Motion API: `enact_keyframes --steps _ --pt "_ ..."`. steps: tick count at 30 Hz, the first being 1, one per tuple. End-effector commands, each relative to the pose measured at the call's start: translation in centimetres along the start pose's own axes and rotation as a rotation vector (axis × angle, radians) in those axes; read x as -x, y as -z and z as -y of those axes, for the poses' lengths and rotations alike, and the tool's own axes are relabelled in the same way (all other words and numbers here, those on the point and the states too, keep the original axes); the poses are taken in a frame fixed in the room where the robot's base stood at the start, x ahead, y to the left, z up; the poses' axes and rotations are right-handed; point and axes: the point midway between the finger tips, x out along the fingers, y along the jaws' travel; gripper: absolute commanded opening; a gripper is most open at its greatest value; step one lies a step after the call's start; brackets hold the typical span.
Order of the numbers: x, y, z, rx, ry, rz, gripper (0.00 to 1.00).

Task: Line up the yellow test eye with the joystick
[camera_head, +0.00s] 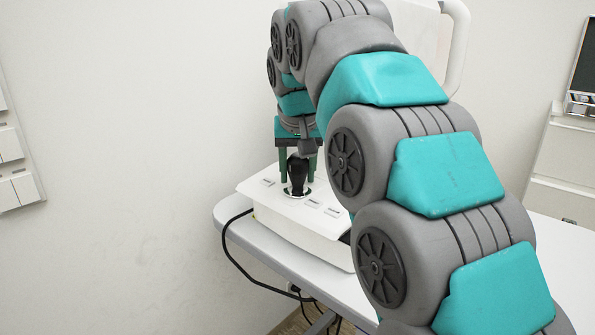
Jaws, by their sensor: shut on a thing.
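A black joystick (299,175) stands upright on a white control box (262,188). My gripper (298,172) points down over it, with one finger on each side, shut on the joystick. My grey and teal arm covers the right part of the box and much of the middle of the view. The yellow test eye is not in view, and I see no screen picture of it.
The box sits on a white table (240,238), near its left edge. A black cable (236,266) hangs from the box beside the table. A white cabinet (560,165) with a dark device (584,65) stands at the right.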

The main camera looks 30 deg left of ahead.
Motion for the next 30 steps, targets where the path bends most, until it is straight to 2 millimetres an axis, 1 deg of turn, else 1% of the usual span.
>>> enact_keyframes --steps 8,30 --pt "0.0 -0.1 -0.2 -0.001 0.000 0.000 0.00" --pt "0.3 -0.9 -2.0 -0.002 -0.001 0.000 0.00"
